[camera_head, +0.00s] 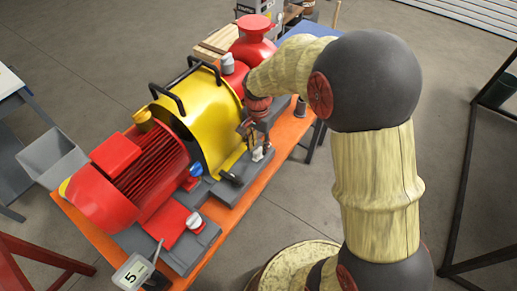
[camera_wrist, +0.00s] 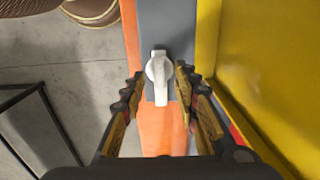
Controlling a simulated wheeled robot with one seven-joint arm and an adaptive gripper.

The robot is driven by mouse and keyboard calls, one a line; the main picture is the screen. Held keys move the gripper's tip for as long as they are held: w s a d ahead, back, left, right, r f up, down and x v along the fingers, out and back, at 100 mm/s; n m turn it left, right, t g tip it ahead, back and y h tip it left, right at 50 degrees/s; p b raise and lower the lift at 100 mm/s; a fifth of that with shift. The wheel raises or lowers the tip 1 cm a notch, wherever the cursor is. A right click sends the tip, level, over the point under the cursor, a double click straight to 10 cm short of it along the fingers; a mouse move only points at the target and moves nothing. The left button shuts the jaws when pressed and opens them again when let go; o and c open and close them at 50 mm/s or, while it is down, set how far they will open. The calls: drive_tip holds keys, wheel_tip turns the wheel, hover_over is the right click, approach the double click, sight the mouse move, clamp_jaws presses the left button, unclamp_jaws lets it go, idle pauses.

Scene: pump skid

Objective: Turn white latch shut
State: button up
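The white latch (camera_wrist: 159,70) is in the middle of the wrist view, on a grey block. Its round hub is at the top and its lever points down the picture towards my gripper. My gripper (camera_wrist: 157,84) is open, with one finger on each side of the latch. The right finger looks nearer to it; I cannot tell whether it touches. In the head view the latch (camera_head: 258,153) is a small white shape beside the yellow guard, just below my gripper (camera_head: 250,131), whose fingers are small and partly hidden there.
The yellow guard (camera_wrist: 265,65) rises close on the right in the wrist view. A red motor (camera_head: 130,178), a second white-topped knob (camera_head: 194,221) and a display marked 5 (camera_head: 132,272) share the orange skid (camera_head: 283,150). Open floor lies left of the skid in the wrist view.

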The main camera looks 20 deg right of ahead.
drive_tip(key=shift+f, duration=0.7)
drive_tip(key=c, duration=0.3)
drive_tip(key=c, duration=0.4)
clamp_jaws()
